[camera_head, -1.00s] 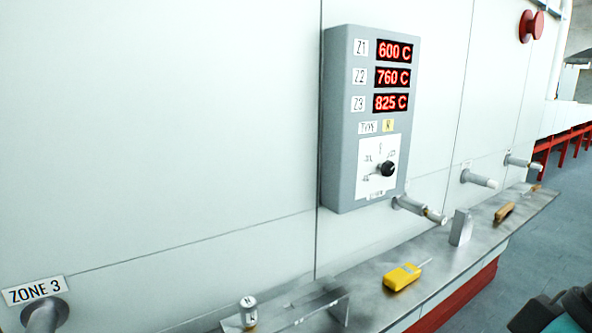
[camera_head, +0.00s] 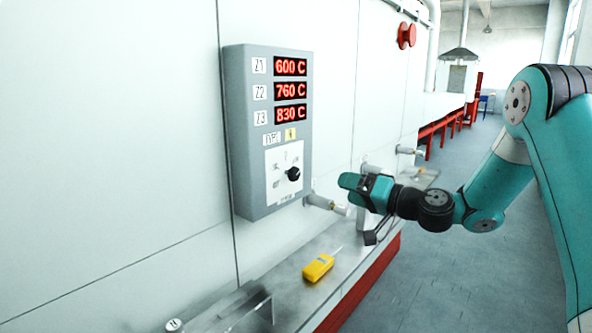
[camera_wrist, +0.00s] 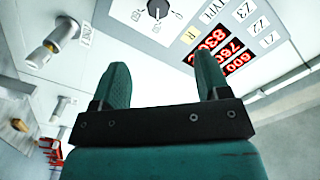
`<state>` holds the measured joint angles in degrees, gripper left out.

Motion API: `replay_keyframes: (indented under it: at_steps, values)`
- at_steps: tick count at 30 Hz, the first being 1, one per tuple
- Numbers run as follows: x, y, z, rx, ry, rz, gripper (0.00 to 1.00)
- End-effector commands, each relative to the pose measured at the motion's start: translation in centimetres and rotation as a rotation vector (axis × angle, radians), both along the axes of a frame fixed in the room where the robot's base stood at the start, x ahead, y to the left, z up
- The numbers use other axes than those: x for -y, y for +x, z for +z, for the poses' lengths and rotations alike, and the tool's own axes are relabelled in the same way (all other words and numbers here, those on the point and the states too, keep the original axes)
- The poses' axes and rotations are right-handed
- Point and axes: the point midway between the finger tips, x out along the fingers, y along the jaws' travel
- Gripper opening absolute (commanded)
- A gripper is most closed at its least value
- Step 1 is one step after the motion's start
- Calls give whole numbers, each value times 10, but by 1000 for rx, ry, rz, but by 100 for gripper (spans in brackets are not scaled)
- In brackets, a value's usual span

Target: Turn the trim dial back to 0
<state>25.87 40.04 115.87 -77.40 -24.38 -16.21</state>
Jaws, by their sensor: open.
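The trim dial is a black knob (camera_head: 293,174) on a white plate (camera_head: 273,184), low on a grey control box (camera_head: 240,130) fixed to the wall. The box reads 600 C, 760 C and 830 C for Z1, Z2 and Z3. In the wrist view the knob (camera_wrist: 158,8) sits at the top edge, partly cut off, beyond my fingers. My gripper (camera_wrist: 158,85) is open and empty. In the head view my gripper (camera_head: 350,190) is to the right of the box, apart from the knob.
A steel shelf (camera_head: 290,292) runs along the wall below the box, with a yellow handheld meter (camera_head: 318,268) on it. A pipe stub (camera_head: 322,203) juts out just below and right of the box. Open floor (camera_head: 420,275) lies to the right.

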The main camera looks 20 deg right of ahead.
Motion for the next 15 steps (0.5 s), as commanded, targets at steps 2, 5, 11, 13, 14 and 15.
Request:
replay_keyframes:
  at_steps: [2,5,11,13,14,15]
  values:
    - [4,6,1,8,13,-17,69]
    - [-3,16,3,10,15,-16,69]
    - [-30,49,5,9,13,-13,69]
    - [-40,62,5,8,12,-12,69]
    - [-44,68,5,8,12,-10,69]
    - [-50,75,5,10,12,-12,69]
